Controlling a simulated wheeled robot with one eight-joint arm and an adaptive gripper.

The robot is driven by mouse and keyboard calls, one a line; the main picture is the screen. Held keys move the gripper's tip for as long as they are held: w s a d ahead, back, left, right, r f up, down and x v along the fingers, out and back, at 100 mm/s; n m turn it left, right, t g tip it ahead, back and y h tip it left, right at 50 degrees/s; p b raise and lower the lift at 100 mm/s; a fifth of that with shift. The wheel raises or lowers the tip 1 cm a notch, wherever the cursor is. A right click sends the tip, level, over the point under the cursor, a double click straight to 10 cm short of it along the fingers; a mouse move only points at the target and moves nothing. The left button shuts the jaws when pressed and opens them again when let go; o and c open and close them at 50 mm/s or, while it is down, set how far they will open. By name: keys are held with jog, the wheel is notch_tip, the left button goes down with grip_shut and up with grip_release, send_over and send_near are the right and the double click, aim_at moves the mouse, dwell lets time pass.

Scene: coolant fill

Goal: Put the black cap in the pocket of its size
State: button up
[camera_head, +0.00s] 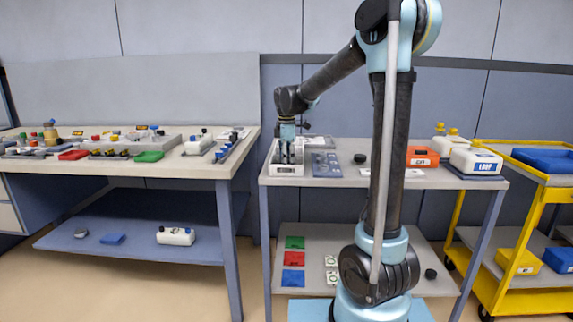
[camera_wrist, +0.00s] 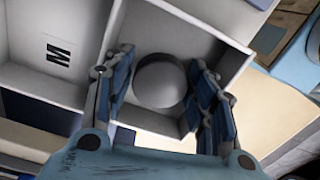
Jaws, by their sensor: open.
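In the head view, my gripper (camera_head: 287,155) points down into a white walled tray (camera_head: 287,171) at the left end of the middle table. In the wrist view, my gripper (camera_wrist: 160,76) is open, its fingers on either side of a grey, round, domed piece (camera_wrist: 160,82). That piece sits inside a white pocket (camera_wrist: 177,24). I cannot tell whether the domed piece touches either finger. A small black round cap-like piece (camera_head: 360,158) lies apart on the middle table, right of the tray.
A blue-grey panel (camera_head: 326,165) lies just right of the tray. An orange box (camera_head: 422,157) and white jugs (camera_head: 476,160) stand farther right. A cluttered bench (camera_head: 190,167) is at left, and a yellow cart (camera_head: 520,215) at right. The tray's walls stand close around my fingers.

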jog(key=shift+r, duration=0.1)
notch_tip(320, 180, up, 12)
jog(key=s+d+f+m, duration=0.3)
jog(key=s+d+m, duration=0.2)
jog(key=s+d, duration=0.35)
jog(key=s+d+f+m+t, duration=0.1)
jog(key=s+d+f+m, duration=0.5)
jog(key=s+f, duration=0.5)
jog(key=s+d+f+m+t, duration=0.1)
jog(key=s+d+f+m, duration=0.6)
jog(key=s+f, duration=0.3)
jog(key=shift+s+f+m, duration=0.35)
jog(key=shift+s+m, duration=0.45)
jog(key=shift+s, duration=0.35)
